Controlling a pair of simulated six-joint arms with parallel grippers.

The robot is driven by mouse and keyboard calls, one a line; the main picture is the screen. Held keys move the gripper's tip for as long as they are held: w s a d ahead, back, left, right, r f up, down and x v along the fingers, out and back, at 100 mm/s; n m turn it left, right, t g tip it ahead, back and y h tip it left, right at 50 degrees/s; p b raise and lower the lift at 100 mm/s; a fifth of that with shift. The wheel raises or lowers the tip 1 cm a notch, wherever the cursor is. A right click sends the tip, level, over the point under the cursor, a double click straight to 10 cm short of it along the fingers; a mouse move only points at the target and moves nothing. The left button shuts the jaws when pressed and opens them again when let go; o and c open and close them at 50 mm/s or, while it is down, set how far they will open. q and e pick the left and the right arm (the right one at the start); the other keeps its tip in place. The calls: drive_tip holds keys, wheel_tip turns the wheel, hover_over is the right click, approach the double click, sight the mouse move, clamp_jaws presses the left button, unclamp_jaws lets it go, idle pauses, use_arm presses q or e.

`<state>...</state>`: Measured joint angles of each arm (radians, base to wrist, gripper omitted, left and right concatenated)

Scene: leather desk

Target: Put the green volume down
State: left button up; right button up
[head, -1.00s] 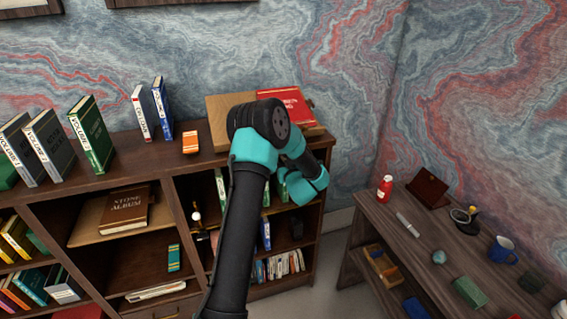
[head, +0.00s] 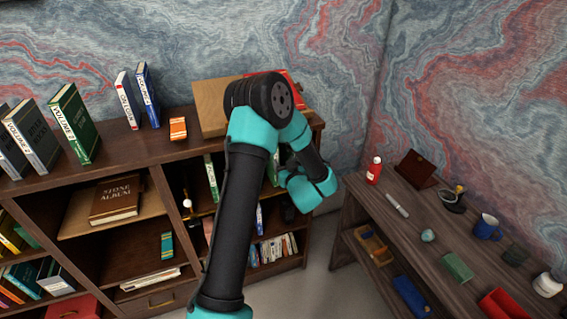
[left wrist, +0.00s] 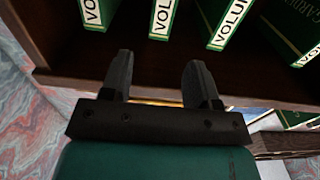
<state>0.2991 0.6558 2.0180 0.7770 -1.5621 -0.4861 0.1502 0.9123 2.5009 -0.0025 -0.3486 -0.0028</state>
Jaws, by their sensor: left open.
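A green volume (head: 76,125) stands upright on top of the wooden bookcase at the left. Other green books (head: 210,176) stand in an upper compartment, partly behind my left arm. In the left wrist view, several green volumes with white spine labels stand in a row beyond my fingers; one green volume (left wrist: 162,17) faces the gap. My left gripper (left wrist: 159,75) is open, its fingertips apart and nothing seen between them, just short of the books. In the head view its fingers are hidden behind my teal wrist. I cannot tell which green volume is meant. My right gripper is not in view.
The bookcase shelf board (left wrist: 150,68) runs across behind my fingers. A wooden stand (head: 210,105) with a red book (head: 285,80) stands on top, partly behind my arm. An orange box (head: 178,129) is beside it. A cluttered side desk (head: 415,225) stands at the right.

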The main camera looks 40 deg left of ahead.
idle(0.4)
use_arm(q)
drive_tip(key=d+f+m+t+h, duration=0.2)
drive_tip(key=d+f+m+h, duration=0.5)
drive_tip(key=d+f+h, duration=0.85)
drive_tip(key=s+d+f+m+g+h, duration=0.2)
drive_tip(key=s+d+f+g, duration=0.2)
drive_tip(key=s+d, duration=0.4)
drive_tip(key=s+d+f+m+g+h, duration=0.2)
drive_tip(key=s+d+f, duration=0.4)
drive_tip(key=s+d, duration=0.3)
drive_tip(key=s+g+h, duration=0.1)
drive_tip(key=g, duration=0.1)
drive_tip(key=shift+d+f+g, duration=0.15)
drive_tip(key=shift+f+g, duration=0.15)
